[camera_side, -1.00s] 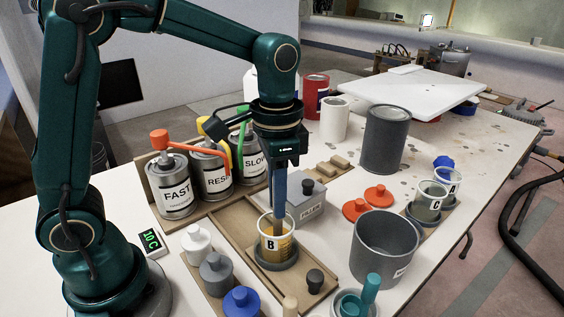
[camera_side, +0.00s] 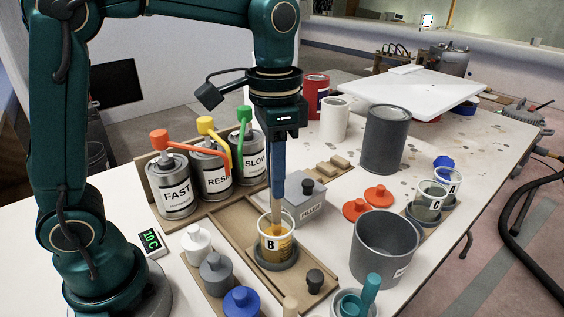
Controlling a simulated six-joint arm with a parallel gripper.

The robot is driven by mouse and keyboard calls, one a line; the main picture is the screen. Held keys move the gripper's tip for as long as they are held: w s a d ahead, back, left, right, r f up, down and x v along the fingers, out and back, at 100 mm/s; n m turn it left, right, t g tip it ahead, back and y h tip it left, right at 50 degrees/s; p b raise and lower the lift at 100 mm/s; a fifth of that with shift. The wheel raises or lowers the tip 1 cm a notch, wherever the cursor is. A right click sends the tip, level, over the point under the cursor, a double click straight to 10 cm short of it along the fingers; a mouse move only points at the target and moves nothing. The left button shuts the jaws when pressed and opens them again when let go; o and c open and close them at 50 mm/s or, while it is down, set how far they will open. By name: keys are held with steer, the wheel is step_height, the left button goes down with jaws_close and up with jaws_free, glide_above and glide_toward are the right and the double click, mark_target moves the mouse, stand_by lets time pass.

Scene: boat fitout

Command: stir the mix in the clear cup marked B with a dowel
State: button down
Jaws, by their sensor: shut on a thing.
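The clear cup marked B (camera_side: 268,248) stands upright in a dark round holder (camera_side: 288,262) on the wooden board. It holds an amber mix. My gripper (camera_side: 278,188) points down above the cup, its blue fingers shut on a pale dowel (camera_side: 276,213). The dowel reaches down into the cup's mouth. Its lower end is at or near the mix; I cannot tell how deep it sits.
Pump cans marked FAST (camera_side: 176,195), RESIN (camera_side: 215,178) and SLOW (camera_side: 253,160) stand behind left. A grey filler box (camera_side: 306,208) sits close behind the cup. A grey bucket (camera_side: 384,248) and cup C (camera_side: 430,203) are to the right. Several lidded bottles stand in front.

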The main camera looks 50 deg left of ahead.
steer(key=shift+r, duration=1.85)
